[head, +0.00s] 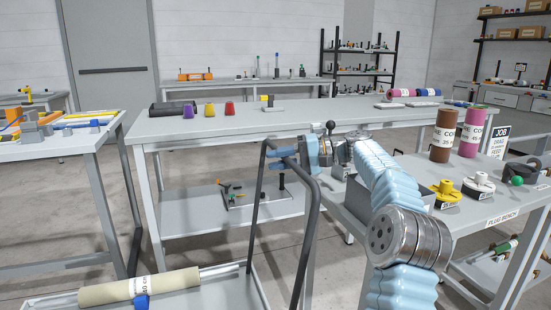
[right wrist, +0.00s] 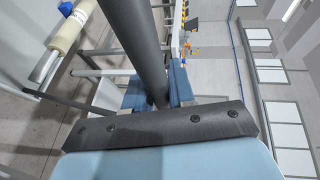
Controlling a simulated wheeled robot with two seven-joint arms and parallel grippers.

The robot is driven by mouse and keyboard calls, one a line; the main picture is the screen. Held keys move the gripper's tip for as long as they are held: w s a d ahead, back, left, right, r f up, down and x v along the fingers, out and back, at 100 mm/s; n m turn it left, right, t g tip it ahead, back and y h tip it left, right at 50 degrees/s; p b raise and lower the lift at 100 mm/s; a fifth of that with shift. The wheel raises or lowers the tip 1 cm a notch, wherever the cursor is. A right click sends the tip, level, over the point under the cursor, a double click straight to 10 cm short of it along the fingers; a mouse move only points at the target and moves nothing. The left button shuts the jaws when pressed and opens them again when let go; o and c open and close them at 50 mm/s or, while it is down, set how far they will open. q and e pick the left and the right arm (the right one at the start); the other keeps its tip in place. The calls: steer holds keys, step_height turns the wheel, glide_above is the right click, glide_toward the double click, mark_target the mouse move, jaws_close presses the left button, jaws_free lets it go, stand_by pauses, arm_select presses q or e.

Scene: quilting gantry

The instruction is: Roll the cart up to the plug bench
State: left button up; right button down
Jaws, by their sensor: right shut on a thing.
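The cart (head: 215,294) is at the bottom left of the head view, its grey deck partly cut off. Its dark upright handle frame (head: 256,210) rises toward the middle. My right gripper (head: 283,160) is shut on the top of this handle. In the right wrist view, its blue fingers (right wrist: 158,92) sit on either side of the dark handle bar (right wrist: 150,45). The plug bench (head: 503,217), with its name on the front edge, stands at the right. A gap of floor separates the cart deck from it. My left gripper is out of view.
A beige roll (head: 140,287) lies on the cart. A long grey table (head: 330,116) with spools stands ahead, and another table (head: 50,150) stands left. Brown and pink rolls (head: 470,133) and yellow and white flanged parts (head: 447,192) stand on the plug bench. Bare floor (head: 345,270) shows between.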

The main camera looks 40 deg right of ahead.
steer(key=shift+d, duration=0.2)
steer(key=c, duration=1.1)
jaws_free()
steer(key=shift+d, duration=0.15)
steer(key=shift+c, duration=0.2)
steer(key=shift+o, duration=0.4)
steer(key=shift+s, duration=0.1)
steer(key=p+v, duration=0.2)
steer(key=v, duration=1.1)
steer(key=shift+s+d, duration=0.2)
steer(key=shift+s, duration=0.05)
